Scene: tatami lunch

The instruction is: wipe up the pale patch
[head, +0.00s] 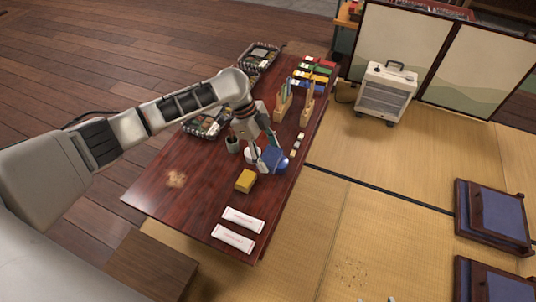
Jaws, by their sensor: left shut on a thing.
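The pale patch (175,179) is a small tan smear on the left part of the dark red wooden table (205,165). A yellow sponge-like block (245,181) lies on the table right of the patch. My left gripper (263,160) reaches down over the table just beyond the yellow block. It is shut on a rounded blue thing (277,161), whose exact kind I cannot tell. The fingers partly hide it.
Two white packets (242,220) (233,238) lie at the table's near end. A small dark cup (232,145) and a white round dish (252,154) stand near my gripper. Wooden racks (284,105) and trays (258,57) fill the far end. Specks (352,272) lie on the tatami.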

